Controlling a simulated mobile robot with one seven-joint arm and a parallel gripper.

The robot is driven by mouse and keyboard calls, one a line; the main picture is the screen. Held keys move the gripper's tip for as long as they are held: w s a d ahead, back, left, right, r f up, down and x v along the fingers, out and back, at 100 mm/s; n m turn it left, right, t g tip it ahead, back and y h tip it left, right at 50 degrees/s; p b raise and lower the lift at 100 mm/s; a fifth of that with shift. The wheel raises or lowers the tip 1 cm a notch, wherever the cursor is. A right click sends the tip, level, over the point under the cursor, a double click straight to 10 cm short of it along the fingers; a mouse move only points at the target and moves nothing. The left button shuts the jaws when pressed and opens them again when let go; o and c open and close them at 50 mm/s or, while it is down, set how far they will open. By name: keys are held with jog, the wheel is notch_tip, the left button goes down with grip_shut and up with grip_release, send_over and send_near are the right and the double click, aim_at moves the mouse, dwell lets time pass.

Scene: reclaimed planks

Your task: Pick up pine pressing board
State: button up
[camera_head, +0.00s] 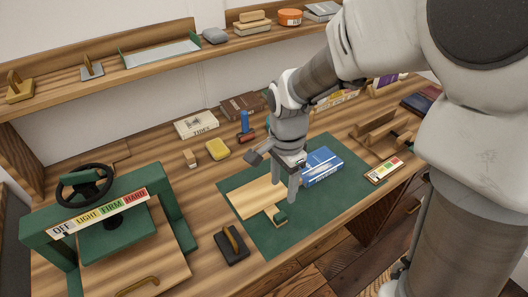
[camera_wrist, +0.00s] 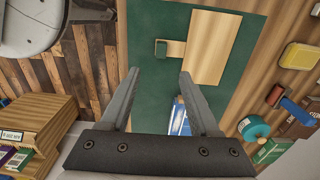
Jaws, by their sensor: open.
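The pine pressing board (camera_head: 252,197) is a flat pale wooden board lying on the green mat (camera_head: 262,240). A narrow tab with a green end (camera_head: 281,217) sticks out from one side. The board (camera_wrist: 222,48) also shows in the wrist view, its green-ended tab (camera_wrist: 161,48) pointing left. My gripper (camera_head: 286,192) is open and empty above the mat, close to the tab. In the wrist view the tab lies just beyond my spread fingertips (camera_wrist: 158,74). The exact height gap is hard to tell.
A blue book (camera_head: 322,165) lies on the mat beside my gripper. A green press with a black wheel (camera_head: 84,184) stands at left. A dark block with a wooden handle (camera_head: 232,244) is in front. A yellow block (camera_head: 217,149) lies behind. A wooden rack (camera_head: 382,135) is at right.

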aim_at(280, 215)
notch_tip(280, 215, down, 12)
jog(key=b, duration=0.3)
jog(key=shift+w+f, duration=0.1)
jog(key=shift+f, duration=0.15)
jog(key=shift+c, duration=0.3)
grip_shut()
